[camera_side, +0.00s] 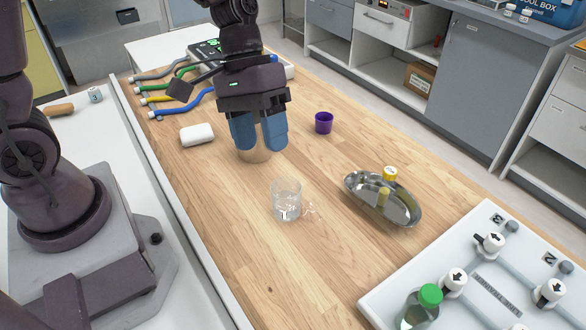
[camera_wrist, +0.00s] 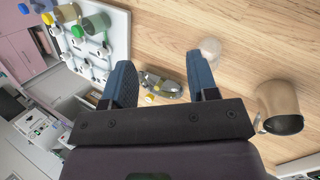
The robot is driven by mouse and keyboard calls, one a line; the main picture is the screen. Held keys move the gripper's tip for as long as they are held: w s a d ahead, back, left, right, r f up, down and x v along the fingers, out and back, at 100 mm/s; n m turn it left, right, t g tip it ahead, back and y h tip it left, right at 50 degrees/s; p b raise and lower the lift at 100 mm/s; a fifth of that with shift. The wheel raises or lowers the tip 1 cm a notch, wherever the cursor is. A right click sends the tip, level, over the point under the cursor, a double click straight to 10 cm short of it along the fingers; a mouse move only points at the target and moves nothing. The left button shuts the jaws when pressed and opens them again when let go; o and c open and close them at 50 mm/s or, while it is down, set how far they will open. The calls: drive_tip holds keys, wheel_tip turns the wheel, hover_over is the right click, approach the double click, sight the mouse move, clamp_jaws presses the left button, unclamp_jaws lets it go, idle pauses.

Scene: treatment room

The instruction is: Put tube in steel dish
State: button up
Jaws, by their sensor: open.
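The steel dish (camera_side: 408,218) is a shiny oval bowl on the wooden table, right of centre. It also shows between my fingers in the wrist view (camera_wrist: 174,86). A small yellow-topped thing (camera_side: 390,173) is at its far rim; a yellowish patch inside may be an object or a reflection. I cannot tell which thing is the tube. My gripper (camera_side: 259,142) is open, fingers apart (camera_wrist: 161,66), pointing down and well left of the dish.
A clear glass (camera_side: 286,199) stands between my gripper and the dish. A purple cup (camera_side: 323,122) stands behind. A white valve panel (camera_side: 480,270) and green-capped bottle (camera_side: 420,307) are at front right. Bare wood lies in front.

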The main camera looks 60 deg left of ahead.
drive_tip(key=s+a+r+m+t+y, duration=0.3)
drive_tip(key=s+a+r+t+y, duration=0.2)
drive_tip(key=s+a+r, duration=0.3)
wheel_tip(320, 180, up, 4)
drive_tip(key=shift+s+a+r+m+t, duration=0.2)
drive_tip(key=shift+s+m+t, duration=0.25)
drive_tip(key=shift+t, duration=0.45)
